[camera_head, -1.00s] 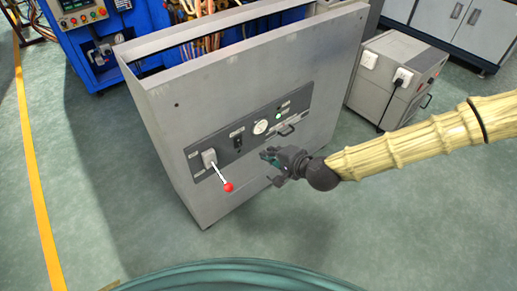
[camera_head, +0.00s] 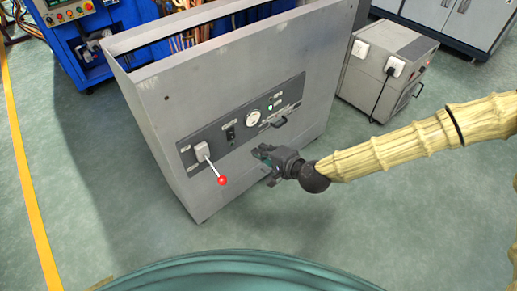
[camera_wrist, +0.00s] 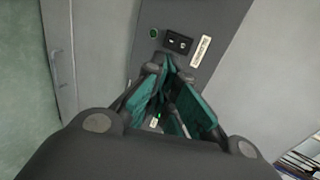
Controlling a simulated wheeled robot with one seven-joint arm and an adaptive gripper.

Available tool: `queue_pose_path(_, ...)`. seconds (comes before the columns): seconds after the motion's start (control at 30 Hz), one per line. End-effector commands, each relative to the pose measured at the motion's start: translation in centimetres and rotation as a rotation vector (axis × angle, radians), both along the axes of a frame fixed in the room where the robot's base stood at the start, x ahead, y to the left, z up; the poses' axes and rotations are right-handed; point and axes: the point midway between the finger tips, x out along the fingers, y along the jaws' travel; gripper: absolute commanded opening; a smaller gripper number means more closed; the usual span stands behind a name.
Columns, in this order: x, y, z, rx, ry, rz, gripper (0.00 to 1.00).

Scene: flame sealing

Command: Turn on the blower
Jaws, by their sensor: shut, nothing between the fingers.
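A grey cabinet (camera_head: 150,110) carries a dark control panel on its front; I cannot tell for certain which control is the blower's. The panel holds a white-based lever with a red knob (camera_head: 222,181), a black switch (camera_head: 231,133), a round gauge (camera_head: 252,119) and a green light (camera_head: 270,107). My gripper (camera_head: 259,152) is shut and empty in front of the panel, right of the red knob and below the gauge. In the wrist view, its teal-padded fingers (camera_wrist: 166,66) point at a panel with a black rocker switch (camera_wrist: 178,42) and a round green part (camera_wrist: 153,33). The fingers hide part of the panel.
A smaller grey unit (camera_head: 388,68) with outlets and a black cord stands at the right. Blue machinery (camera_head: 80,60) is at the back left. Green floor (camera_head: 110,200) lies open at the front left.

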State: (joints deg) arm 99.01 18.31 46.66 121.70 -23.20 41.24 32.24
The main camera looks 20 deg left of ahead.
Motion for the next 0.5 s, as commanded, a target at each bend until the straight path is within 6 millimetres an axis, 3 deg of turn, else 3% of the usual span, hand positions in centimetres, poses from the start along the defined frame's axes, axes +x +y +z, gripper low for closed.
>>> queue_pose_path(0.5, 3.9, 6.8, -3.5, 0.0, -0.001, 0.0, 0.0)
